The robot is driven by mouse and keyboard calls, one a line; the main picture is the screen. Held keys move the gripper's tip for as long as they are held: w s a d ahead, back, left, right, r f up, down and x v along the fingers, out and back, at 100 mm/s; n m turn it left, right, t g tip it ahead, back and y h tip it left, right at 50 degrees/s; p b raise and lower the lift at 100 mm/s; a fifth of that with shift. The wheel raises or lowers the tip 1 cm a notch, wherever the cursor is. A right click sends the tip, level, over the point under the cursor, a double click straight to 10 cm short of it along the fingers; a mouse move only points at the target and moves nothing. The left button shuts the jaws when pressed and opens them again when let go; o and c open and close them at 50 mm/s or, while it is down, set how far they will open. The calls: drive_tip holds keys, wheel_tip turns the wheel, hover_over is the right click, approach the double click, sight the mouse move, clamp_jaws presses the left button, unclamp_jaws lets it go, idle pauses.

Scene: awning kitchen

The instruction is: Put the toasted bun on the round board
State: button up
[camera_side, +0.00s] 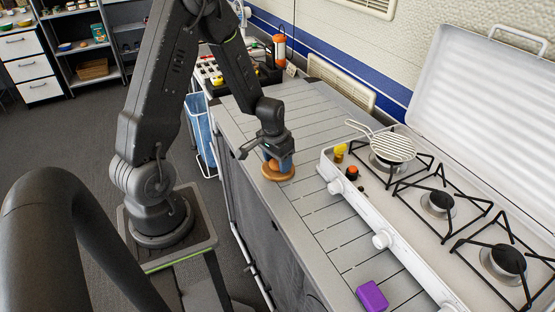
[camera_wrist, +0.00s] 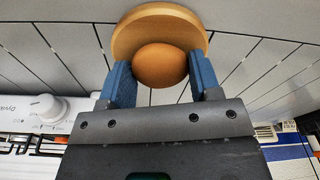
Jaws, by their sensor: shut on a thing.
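My gripper (camera_side: 275,158) points down over the grey slatted counter and is shut on the toasted bun. In the wrist view the brown, rounded bun (camera_wrist: 160,65) sits between the two blue fingers of my gripper (camera_wrist: 161,78). The round board (camera_side: 279,178) is a light wooden disc on the counter, directly under the bun. It also shows in the wrist view (camera_wrist: 158,18), where its rim shows beyond and beside the bun. The bun is at or just above the board; I cannot tell whether they touch. My fingers partly hide the bun in the side view.
A white gas stove (camera_side: 440,208) with an open lid stands right of the board, with a round wire rack (camera_side: 392,147) on its far burner. A purple block (camera_side: 372,296) lies at the counter's near end. The slats (camera_side: 320,215) between are clear.

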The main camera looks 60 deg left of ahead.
sight(274, 163)
drive_tip(key=shift+f, duration=0.1)
drive_tip(key=o, duration=0.9)
wheel_tip(274, 163, up, 12)
drive_tip(key=s, duration=0.1)
drive_tip(key=s+d+r+m+t, duration=0.1)
drive_tip(key=s+d+r+t, duration=0.1)
drive_tip(key=s+d+r, duration=0.3)
drive_tip(key=s+d+r+m+t, duration=0.2)
drive_tip(key=s+d+r, duration=0.4)
drive_tip(key=d+r, duration=0.3)
drive_tip(key=d, duration=0.3)
drive_tip(key=shift+s, duration=0.25)
